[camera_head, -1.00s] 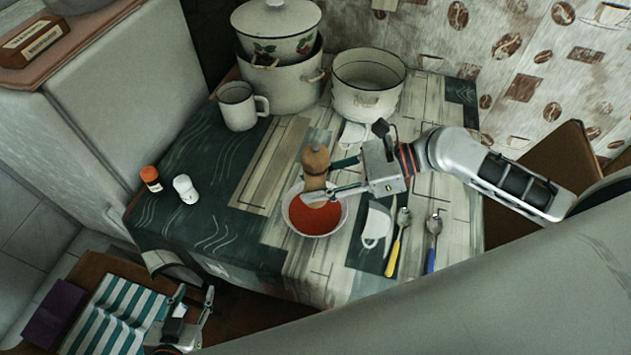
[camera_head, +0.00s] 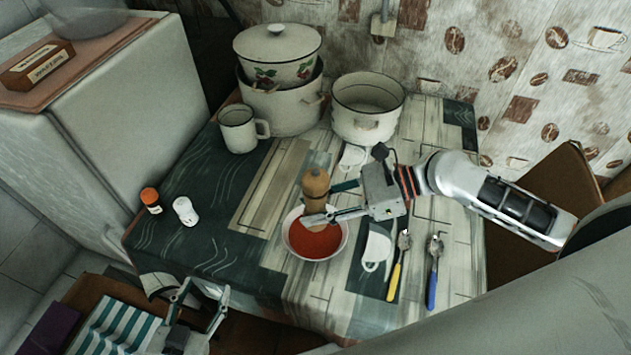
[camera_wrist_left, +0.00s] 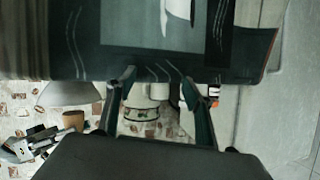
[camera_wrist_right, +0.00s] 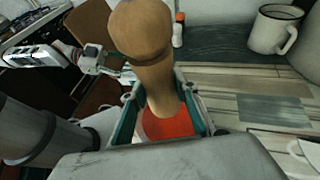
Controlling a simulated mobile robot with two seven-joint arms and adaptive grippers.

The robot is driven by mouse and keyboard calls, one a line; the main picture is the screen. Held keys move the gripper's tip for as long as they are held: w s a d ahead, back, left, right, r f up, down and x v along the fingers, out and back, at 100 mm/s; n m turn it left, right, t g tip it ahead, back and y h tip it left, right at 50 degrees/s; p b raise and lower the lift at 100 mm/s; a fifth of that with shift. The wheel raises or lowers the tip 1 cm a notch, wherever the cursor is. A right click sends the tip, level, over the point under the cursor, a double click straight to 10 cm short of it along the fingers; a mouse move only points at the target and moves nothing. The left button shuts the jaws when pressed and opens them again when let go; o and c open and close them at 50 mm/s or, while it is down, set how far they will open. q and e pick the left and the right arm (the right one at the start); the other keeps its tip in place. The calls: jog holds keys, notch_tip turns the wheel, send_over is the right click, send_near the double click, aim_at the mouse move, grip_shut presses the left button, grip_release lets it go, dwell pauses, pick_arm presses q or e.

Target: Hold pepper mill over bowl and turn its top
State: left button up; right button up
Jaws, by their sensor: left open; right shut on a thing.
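The wooden pepper mill (camera_head: 315,186) is upright over the near-back part of the bowl (camera_head: 290,245), which holds red soup. My right gripper (camera_head: 318,208) is shut on the pepper mill's lower body; the right wrist view shows the mill (camera_wrist_right: 145,50) between the fingers with the red soup behind it. I cannot tell the gap between mill and bowl. My left gripper (camera_head: 205,292) is open and empty, low at the table's front left, beside the striped cloth. Its two spread fingers show in the left wrist view (camera_wrist_left: 158,82).
A white shaker (camera_head: 185,211) and an orange-capped shaker (camera_head: 151,200) stand at the table's left. A mug (camera_head: 238,130), stacked pots (camera_head: 280,105) and an open pot (camera_head: 367,110) stand at the back. Spoons (camera_head: 433,275) lie right of the bowl.

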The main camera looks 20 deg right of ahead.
pick_arm(q)
jog(key=d+r+m+t+h, duration=0.1)
jog(key=d+r+h, duration=0.2)
jog(key=d+r, duration=0.95)
jog(key=t+h, duration=0.2)
send_near(311, 192)
jog(key=x, duration=1.2)
jog(key=shift+w+d, duration=0.2)
jog(key=shift+w, duration=0.05)
jog(key=c, duration=1.1)
